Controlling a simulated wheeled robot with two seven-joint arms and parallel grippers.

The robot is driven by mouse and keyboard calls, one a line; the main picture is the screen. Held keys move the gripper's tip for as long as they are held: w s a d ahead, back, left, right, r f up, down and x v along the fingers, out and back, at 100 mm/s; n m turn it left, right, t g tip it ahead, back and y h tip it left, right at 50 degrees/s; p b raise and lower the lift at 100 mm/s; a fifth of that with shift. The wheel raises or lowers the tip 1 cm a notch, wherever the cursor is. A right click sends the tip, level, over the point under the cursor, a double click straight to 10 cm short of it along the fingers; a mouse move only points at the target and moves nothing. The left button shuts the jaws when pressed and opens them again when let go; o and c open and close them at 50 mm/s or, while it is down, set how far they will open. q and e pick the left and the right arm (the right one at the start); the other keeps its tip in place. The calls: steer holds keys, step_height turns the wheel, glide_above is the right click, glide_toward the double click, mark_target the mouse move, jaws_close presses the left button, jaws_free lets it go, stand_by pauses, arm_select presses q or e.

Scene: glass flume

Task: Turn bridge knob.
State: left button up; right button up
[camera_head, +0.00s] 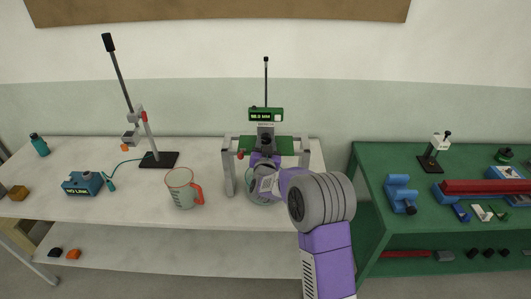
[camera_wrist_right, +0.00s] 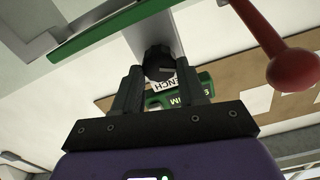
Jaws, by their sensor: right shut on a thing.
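The bridge (camera_head: 229,165) is a grey frame with a green crossbeam, standing on the white table. Its black knob (camera_wrist_right: 158,62) shows in the right wrist view on a grey post. My right gripper (camera_wrist_right: 162,76) is shut on the knob, one dark finger on each side. In the head view my right gripper (camera_head: 264,158) reaches the bridge's middle from the front and hides part of it. A green display (camera_head: 266,114) with a lit reading in MM stands above the knob; the digits are too small to read surely. My left gripper is not in view.
A red-tipped lever (camera_wrist_right: 292,70) is close on the right in the wrist view. A jug with a red handle (camera_head: 181,188), a stand (camera_head: 158,160) and a blue box (camera_head: 82,184) are left of the bridge. A green table (camera_head: 375,165) with tools is to the right.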

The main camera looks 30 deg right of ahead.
steer(key=shift+m+b, duration=0.8)
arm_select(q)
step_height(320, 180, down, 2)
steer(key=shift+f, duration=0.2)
arm_select(e)
steer(key=o, duration=1.1)
steer(key=shift+c, duration=0.2)
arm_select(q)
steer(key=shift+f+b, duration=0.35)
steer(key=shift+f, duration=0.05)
arm_select(e)
steer(key=v, duration=0.7)
steer(key=shift+s, duration=0.3)
steer(key=shift+a, duration=0.1)
